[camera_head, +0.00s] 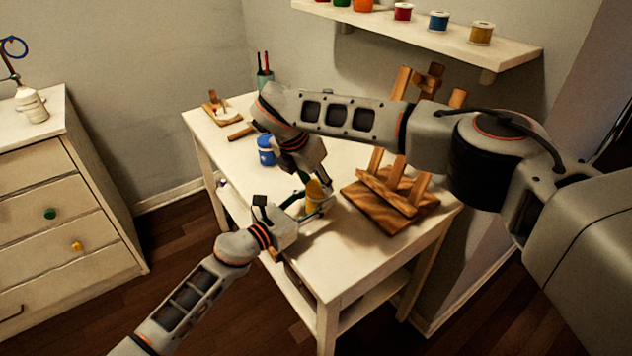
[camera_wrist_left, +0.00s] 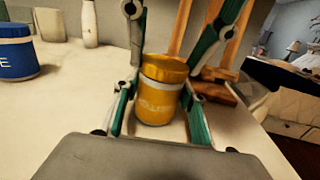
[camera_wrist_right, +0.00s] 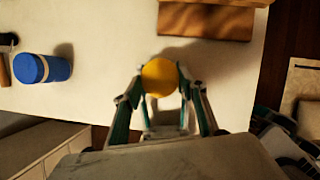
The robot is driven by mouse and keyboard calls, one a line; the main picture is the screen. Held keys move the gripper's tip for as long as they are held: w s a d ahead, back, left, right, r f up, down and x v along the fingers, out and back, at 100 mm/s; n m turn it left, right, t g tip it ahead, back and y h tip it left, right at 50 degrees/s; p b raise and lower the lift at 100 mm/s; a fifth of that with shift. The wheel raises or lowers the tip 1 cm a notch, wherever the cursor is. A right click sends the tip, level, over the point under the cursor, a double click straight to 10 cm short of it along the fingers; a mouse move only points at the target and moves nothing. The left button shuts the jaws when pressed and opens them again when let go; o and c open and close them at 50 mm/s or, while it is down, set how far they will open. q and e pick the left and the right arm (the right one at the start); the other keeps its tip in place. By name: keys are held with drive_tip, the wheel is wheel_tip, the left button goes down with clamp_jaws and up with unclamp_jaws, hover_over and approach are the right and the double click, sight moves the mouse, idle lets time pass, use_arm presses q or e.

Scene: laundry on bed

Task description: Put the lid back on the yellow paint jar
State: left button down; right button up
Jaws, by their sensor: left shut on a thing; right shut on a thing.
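The yellow paint jar (camera_wrist_left: 157,104) stands upright, with a white band below its top, between the fingers of my left gripper (camera_head: 308,208), which is shut on it near the table's front edge. The yellow lid (camera_wrist_left: 165,68) is on top of the jar, looking slightly tilted; I cannot tell whether it is fully seated. My right gripper (camera_head: 318,184) reaches down from above, shut on the lid. The right wrist view shows the lid's round top (camera_wrist_right: 160,77) between the right fingers; it hides the jar.
A blue paint jar (camera_head: 266,150) stands to the left on the white table (camera_head: 350,262). A wooden easel (camera_head: 388,203) stands close on the right. A cup with brushes (camera_head: 265,80) and a wooden board (camera_head: 216,106) are at the back. A shelf (camera_head: 440,38) holds several jars.

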use_arm(q)
drive_tip(key=shift+f, duration=0.1)
use_arm(e)
drive_tip(key=o, duration=0.7)
drive_tip(key=shift+r, duration=2.3)
drive_tip(key=o, duration=0.6)
drive_tip(key=v, duration=0.7)
drive_tip(key=shift+s+a+r, duration=0.1)
drive_tip(key=shift+r, duration=0.1)
